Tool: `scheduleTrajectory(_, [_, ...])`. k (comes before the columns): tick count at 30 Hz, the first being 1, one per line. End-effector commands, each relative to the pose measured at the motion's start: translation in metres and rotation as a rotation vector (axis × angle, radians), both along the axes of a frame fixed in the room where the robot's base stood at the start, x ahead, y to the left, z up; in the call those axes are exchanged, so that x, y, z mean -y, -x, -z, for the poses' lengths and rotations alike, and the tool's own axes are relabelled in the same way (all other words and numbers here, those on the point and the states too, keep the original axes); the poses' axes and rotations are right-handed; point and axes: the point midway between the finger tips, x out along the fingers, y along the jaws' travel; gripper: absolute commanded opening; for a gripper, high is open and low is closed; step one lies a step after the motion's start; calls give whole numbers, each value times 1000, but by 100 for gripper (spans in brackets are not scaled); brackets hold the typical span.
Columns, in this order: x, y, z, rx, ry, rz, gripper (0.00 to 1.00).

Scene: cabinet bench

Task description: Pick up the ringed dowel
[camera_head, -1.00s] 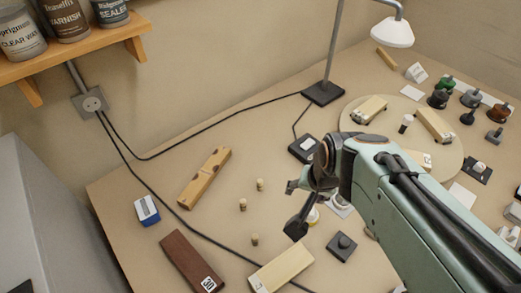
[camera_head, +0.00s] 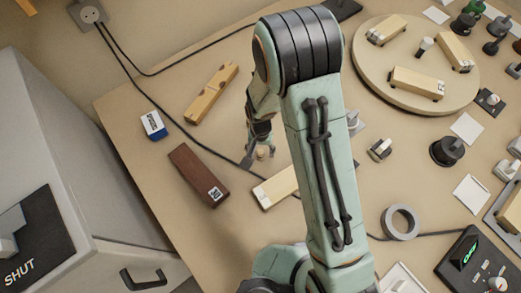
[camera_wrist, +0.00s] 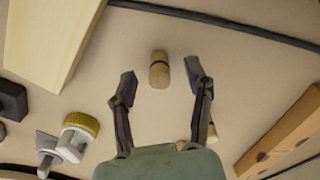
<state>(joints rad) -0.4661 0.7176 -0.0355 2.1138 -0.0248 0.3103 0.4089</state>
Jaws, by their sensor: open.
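The ringed dowel (camera_wrist: 159,70), a short pale wooden peg with a dark band around its middle, is between and slightly beyond my fingertips in the wrist view. My gripper (camera_wrist: 160,84) is open, a finger on either side, with visible gaps to the dowel. Another pale dowel (camera_wrist: 211,134) shows partly behind the right finger; I cannot see whether it has a ring. In the head view my gripper (camera_head: 260,156) points down at the bench with a small dowel (camera_head: 263,153) at its fingers. My arm and gripper hide the other dowels there.
A dark brown block (camera_head: 198,175), a pale block (camera_head: 276,186), a notched wooden block (camera_head: 212,93) and a blue-white box (camera_head: 153,125) surround the gripper. A black cable (camera_wrist: 215,20) crosses the bench nearby. A round board (camera_head: 365,75) with blocks stands at upper right.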

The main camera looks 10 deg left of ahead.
Motion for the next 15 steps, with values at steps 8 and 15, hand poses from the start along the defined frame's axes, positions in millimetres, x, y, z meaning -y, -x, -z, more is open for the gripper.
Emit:
scheduleTrajectory(8, [0,0,4,0,0,0,51])
scheduleTrajectory(15, [0,0,4,0,0,0,7])
